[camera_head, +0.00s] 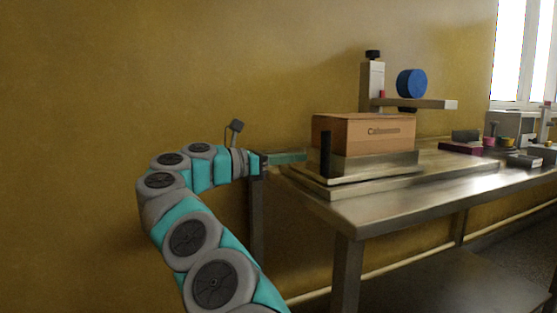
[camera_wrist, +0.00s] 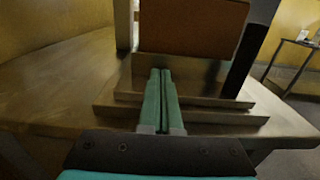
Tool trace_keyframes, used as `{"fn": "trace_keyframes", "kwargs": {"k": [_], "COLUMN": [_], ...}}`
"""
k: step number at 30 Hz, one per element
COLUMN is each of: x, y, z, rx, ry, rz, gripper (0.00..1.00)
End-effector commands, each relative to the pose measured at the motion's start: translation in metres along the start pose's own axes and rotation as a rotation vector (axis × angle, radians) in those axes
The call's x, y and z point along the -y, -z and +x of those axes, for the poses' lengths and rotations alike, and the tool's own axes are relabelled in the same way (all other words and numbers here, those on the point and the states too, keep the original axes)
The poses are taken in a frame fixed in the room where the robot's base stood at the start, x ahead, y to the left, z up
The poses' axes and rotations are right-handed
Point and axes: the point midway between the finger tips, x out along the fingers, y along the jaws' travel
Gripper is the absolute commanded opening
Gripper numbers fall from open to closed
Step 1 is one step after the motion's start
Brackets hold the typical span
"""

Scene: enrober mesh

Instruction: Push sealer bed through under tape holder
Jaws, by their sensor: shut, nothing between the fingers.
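The sealer bed (camera_head: 375,167) is a raised metal slab on a wider base plate, with a brown cardboard box (camera_head: 362,133) standing on it. The box also shows in the wrist view (camera_wrist: 195,27). A black upright post (camera_head: 326,155) stands at the bed's near corner. The tape holder (camera_head: 430,104) is a horizontal arm on a column behind the box, carrying a blue tape roll (camera_head: 411,84). My gripper (camera_head: 304,157) is shut and empty at the bed's left end. In the wrist view its green fingertips (camera_wrist: 160,72) meet the bed's end face (camera_wrist: 200,80); contact cannot be told.
The base plate (camera_head: 345,189) lies on a metal table (camera_head: 390,205). Farther right are a dark red box (camera_head: 460,148), colored pots (camera_head: 496,143) and grey equipment near the window. The tabletop's front strip is clear. A yellow wall (camera_head: 90,120) runs behind.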

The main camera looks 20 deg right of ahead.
Motion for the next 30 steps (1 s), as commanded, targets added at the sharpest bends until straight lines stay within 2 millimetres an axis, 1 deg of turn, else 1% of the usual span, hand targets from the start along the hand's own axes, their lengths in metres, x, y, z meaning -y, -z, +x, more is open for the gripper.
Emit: {"fn": "trace_keyframes", "kwargs": {"k": [1, 3, 6, 20, 23, 27, 30], "x": [0.0, 0.001, 0.001, 0.001, 0.001, 0.002, 0.002], "y": [0.0, 0.0, -0.001, 0.0, 0.002, 0.002, 0.001], "z": [0.007, 0.014, 0.02, 0.025, 0.036, 0.061, 0.071], "rx": [-0.002, -0.003, -0.002, 0.0, -0.002, -0.002, -0.002], "ry": [0.0, 0.001, 0.001, 0.001, 0.005, 0.006, 0.006], "rz": [0.001, 0.001, 0.002, 0.002, 0.002, 0.004, 0.003], "gripper": [0.0, 0.0, 0.0, 0.0, 0.0, 0.0, 0.0]}}
